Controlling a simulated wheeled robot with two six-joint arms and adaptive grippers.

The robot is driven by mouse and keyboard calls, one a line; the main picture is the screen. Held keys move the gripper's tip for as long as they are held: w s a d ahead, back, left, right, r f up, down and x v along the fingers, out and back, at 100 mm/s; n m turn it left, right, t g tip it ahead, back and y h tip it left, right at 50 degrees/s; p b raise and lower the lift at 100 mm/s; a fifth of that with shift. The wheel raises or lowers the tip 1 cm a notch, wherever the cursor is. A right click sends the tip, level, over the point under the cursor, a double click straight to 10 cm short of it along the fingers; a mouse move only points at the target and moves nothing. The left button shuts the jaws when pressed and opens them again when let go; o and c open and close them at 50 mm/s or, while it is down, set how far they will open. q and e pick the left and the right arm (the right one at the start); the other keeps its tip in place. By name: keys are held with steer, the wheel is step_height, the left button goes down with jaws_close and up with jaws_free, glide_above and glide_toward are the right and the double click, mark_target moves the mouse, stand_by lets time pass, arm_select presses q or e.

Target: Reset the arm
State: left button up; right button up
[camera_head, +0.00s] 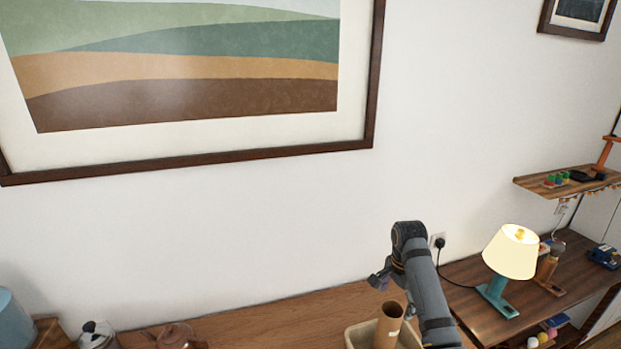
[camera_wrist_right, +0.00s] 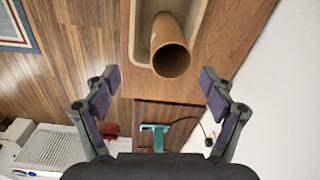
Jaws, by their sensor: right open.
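My right gripper (camera_head: 380,281) is above the wooden surface at the bottom right of the head view, beside a wall socket. In the right wrist view my right gripper (camera_wrist_right: 160,85) has its two dark fingers wide apart with nothing between the pads. A brown cardboard tube (camera_head: 387,328) stands tilted in a beige tray (camera_head: 357,336), below the gripper. The tube (camera_wrist_right: 171,58) and the tray's rim (camera_wrist_right: 141,40) also show ahead of the fingers in the wrist view. My left gripper is not in view.
A lit lamp (camera_head: 511,252) with a teal base stands on a dark wooden table (camera_head: 470,318) to the right. A wall shelf (camera_head: 565,183) holds small items. A teapot (camera_head: 172,337) and a metal pot (camera_head: 97,335) sit at the lower left. Bare wooden top (camera_head: 290,318) lies between.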

steer(key=s+f+n+t, duration=0.1)
steer(key=s+f+n, duration=0.4)
steer(key=s+f, duration=0.3)
steer(key=s+a+n+t, duration=0.25)
steer(key=s+n, duration=0.75)
steer(key=s, duration=0.9)
step_height(320, 180, down, 31)
steer(key=s+d+g+b, duration=0.2)
steer(key=b, duration=0.5)
arm_select(q)
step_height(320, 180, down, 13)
steer(key=b, duration=0.6)
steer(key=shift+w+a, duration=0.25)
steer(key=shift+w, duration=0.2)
arm_select(e)
steer(key=s+f, duration=0.9)
steer(key=f, duration=0.3)
steer(key=s+d+f, duration=0.1)
steer(key=s+f, duration=0.8)
steer(key=f, duration=0.2)
steer(key=shift+s+f+g, duration=0.3)
steer(key=shift+f+g, duration=0.05)
steer(key=shift+f, duration=0.05)
